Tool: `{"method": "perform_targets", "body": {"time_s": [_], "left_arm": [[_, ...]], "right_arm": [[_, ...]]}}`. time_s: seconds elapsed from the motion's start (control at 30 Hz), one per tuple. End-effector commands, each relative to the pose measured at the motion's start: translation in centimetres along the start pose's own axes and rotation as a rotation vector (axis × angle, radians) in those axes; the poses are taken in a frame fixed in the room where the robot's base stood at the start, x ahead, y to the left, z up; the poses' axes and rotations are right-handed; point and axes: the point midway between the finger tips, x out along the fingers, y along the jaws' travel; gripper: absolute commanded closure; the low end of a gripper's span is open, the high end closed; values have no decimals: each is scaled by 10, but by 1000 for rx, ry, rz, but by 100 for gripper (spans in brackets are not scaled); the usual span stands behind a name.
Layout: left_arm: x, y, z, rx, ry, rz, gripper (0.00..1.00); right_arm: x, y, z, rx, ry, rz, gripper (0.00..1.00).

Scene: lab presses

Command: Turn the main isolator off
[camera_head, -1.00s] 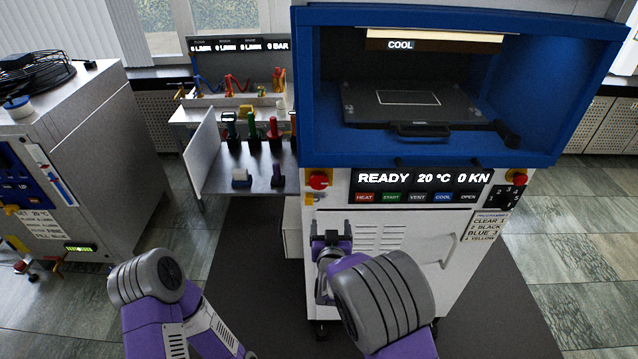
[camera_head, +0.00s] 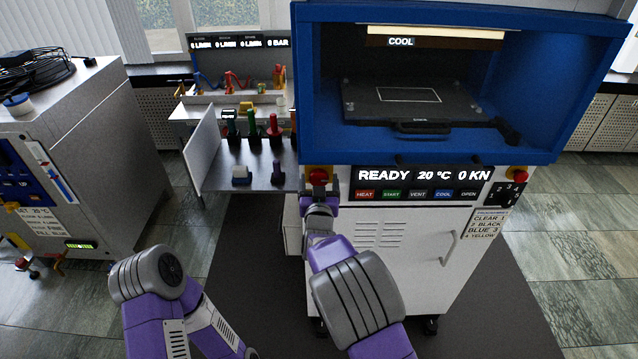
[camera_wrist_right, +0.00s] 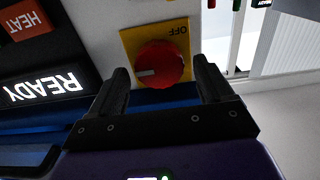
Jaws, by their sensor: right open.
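The main isolator is a red round knob (camera_head: 318,177) on a yellow plate at the upper left of the white press front. In the right wrist view the knob (camera_wrist_right: 159,65) shows large, with a pale pointer mark toward the left of the picture. Its yellow plate (camera_wrist_right: 181,31) reads OFF, upside down. My right gripper (camera_head: 319,190) is just below and in front of the knob. In the right wrist view its fingers (camera_wrist_right: 163,85) are apart, one on each side of the knob's lower part; contact cannot be told. My left gripper is not in view, only its arm.
The display (camera_head: 424,176) reads READY, 20 °C, 0 KN, with a button row (camera_head: 417,194) under it. A red knob (camera_head: 517,173) is at the panel's right. The blue press chamber (camera_head: 430,150) overhangs above. A tool shelf (camera_head: 262,170) stands left.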

Motion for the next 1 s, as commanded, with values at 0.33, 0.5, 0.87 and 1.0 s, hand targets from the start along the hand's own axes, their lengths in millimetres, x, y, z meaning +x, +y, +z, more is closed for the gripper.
{"method": "perform_targets", "body": {"time_s": [0.33,0.5,0.87,1.0], "left_arm": [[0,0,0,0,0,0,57],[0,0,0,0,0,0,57],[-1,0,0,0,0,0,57],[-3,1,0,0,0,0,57]], "right_arm": [[0,0,0,0,0,0,40],[0,0,0,0,0,0,66],[0,0,0,-40,0,0,74],[0,-1,0,-108,0,-1,74]]}}
